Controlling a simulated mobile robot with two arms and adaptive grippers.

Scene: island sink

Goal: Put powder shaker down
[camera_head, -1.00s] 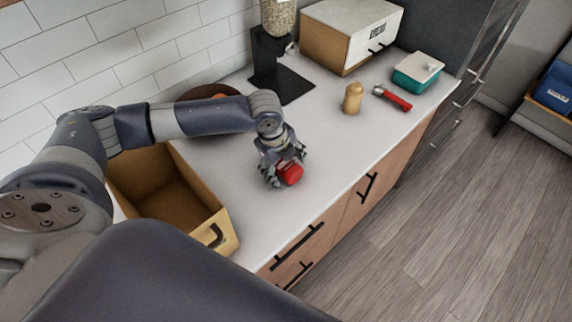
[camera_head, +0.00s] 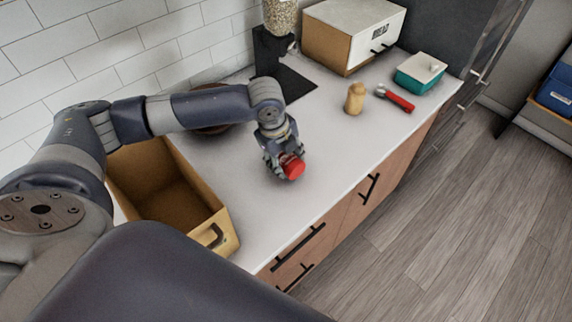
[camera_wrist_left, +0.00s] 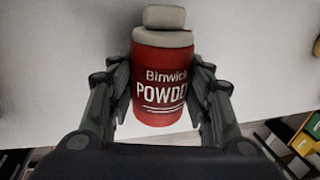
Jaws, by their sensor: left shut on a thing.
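The powder shaker is a red container (camera_head: 293,167) with a light grey cap, labelled "Binwick POWDER" in the left wrist view (camera_wrist_left: 160,85). My left gripper (camera_head: 283,165) is shut on it, with a finger on each side of its body. In the head view the gripper holds the shaker at the white countertop (camera_head: 320,140), near the middle of its width. I cannot tell whether the shaker's base touches the counter. My right gripper is not in view.
An open wooden box (camera_head: 213,238) stands at the counter's left end. A wooden mill (camera_head: 354,98), a red-handled tool (camera_head: 399,101), a teal container (camera_head: 418,73) and a bread box (camera_head: 352,40) stand farther back. A dark dispenser stand (camera_head: 270,52) is by the wall. Counter around the gripper is clear.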

